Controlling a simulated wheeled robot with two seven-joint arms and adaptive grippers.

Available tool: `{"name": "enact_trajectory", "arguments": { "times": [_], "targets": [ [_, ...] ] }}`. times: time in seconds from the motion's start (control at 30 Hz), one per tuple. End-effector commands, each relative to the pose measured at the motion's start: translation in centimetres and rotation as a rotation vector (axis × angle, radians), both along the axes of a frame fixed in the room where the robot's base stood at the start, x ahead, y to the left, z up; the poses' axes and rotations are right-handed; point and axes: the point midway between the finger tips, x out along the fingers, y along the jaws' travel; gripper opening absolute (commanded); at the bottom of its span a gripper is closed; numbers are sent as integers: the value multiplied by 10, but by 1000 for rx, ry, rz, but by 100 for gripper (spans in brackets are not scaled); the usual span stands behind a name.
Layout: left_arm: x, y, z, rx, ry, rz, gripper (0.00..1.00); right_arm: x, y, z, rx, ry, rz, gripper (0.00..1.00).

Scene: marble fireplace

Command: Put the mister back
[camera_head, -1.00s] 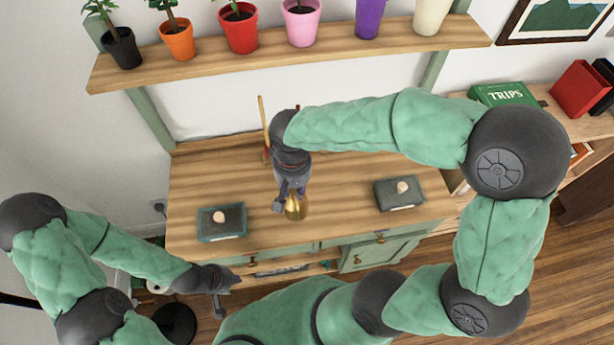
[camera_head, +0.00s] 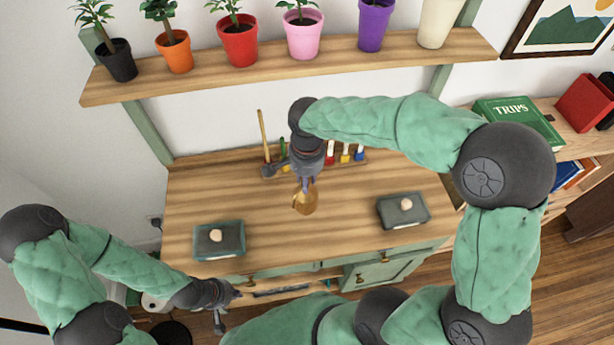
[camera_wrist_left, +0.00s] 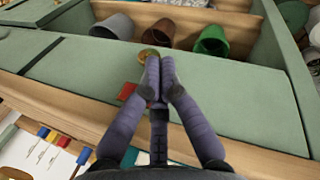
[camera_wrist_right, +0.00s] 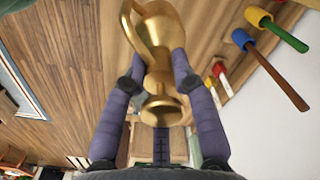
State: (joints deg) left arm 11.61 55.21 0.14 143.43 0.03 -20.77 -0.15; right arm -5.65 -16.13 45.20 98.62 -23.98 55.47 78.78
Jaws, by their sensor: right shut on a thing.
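The brass mister (camera_head: 306,200) is held by my right gripper (camera_head: 305,183) over the middle of the wooden worktop (camera_head: 270,225). In the right wrist view the mister (camera_wrist_right: 158,45) is between the two fingers, its curved handle to the left. The head view does not show whether it touches the worktop. My left gripper (camera_head: 220,325) is low in front of the cabinet. In the left wrist view its fingertips (camera_wrist_left: 160,82) are together, close to a round brass knob (camera_wrist_left: 148,54) on a green drawer front; I cannot tell whether they touch it.
Two grey trays with pale round items, left (camera_head: 218,252) and right (camera_head: 418,222), flank the mister. A rack of coloured-handled tools (camera_head: 345,163) stands behind my right gripper. A shelf (camera_head: 280,58) of pots hangs above. An open drawer holding several pots (camera_wrist_left: 205,22) shows in the left wrist view.

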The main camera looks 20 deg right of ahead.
Motion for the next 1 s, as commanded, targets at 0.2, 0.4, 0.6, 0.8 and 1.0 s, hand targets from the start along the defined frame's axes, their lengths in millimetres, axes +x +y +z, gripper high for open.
{"name": "enact_trajectory", "arguments": {
  "times": [0.2,0.4,0.6,0.8,1.0],
  "targets": [
    [0,0,-10,0,0,0,0,40,-19,-22,0,1,-2,0],
    [0,0,-18,0,0,0,0,66,-33,-51,0,2,0,0],
    [0,0,-24,0,0,0,0,83,-41,-71,-1,1,1,0],
    [0,0,-25,0,0,0,0,89,-43,-79,-1,-1,2,0],
    [0,0,-33,0,0,0,0,93,-46,-105,-1,3,2,0]
  ]
}}
